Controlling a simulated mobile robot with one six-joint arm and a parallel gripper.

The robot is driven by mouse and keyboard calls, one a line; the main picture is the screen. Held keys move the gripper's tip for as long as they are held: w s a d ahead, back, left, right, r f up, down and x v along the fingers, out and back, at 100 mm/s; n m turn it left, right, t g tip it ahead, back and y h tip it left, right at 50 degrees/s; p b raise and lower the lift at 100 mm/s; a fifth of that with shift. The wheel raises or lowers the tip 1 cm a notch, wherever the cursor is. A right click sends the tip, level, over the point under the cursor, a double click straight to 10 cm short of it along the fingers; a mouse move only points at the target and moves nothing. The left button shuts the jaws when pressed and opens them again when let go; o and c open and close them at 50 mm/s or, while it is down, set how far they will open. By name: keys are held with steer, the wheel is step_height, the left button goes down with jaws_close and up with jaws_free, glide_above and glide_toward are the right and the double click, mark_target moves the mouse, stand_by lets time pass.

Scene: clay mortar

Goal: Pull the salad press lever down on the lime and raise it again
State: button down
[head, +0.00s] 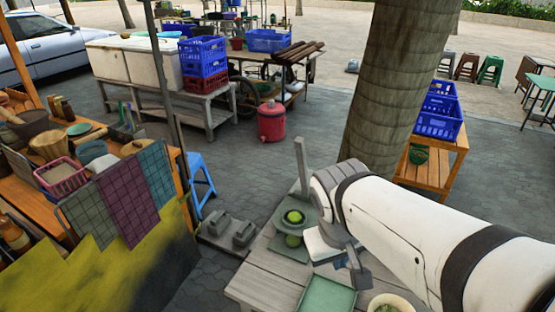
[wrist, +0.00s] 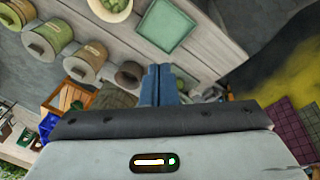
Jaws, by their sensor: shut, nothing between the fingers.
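The salad press (head: 278,243) stands on the grey plank table, left of my wrist in the head view. A tall grey post, which looks like the press lever (head: 301,160), rises upright from its back. A green lime (head: 294,216) sits in the upper round part, and another green round shape shows just below it. My gripper (head: 358,279) is to the right of and nearer than the press, apart from the lever. In the wrist view its blue-grey fingers (wrist: 161,84) are together with nothing between them. The press and lime are not clearly seen in the wrist view.
A green square tray (head: 327,296) and a bowl (head: 391,303) are on the table near my gripper. Several lidded pots (wrist: 85,61) stand along one side in the wrist view. A tree trunk (head: 395,75) rises behind my arm. A cluttered stall (head: 75,150) is at left.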

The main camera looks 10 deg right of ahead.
steer(key=d+f+n+g+h+b, duration=0.1)
steer(key=d+f+h+b, duration=0.3)
steer(key=f, duration=0.2)
steer(key=w+d+n+t+h+b, duration=0.2)
steer(key=w+n+h+b, duration=0.1)
steer(key=w+h+b, duration=0.45)
steer(key=w+a+n+t+b, duration=0.65)
steer(key=w+a+t, duration=0.55)
steer(key=a+t, duration=0.4)
steer(key=shift+m+g, duration=0.25)
steer(key=shift+g, duration=0.05)
steer(key=p+x, duration=0.2)
steer(key=x, duration=1.2)
steer(key=shift+s+r, duration=0.15)
steer(key=shift+a, duration=0.15)
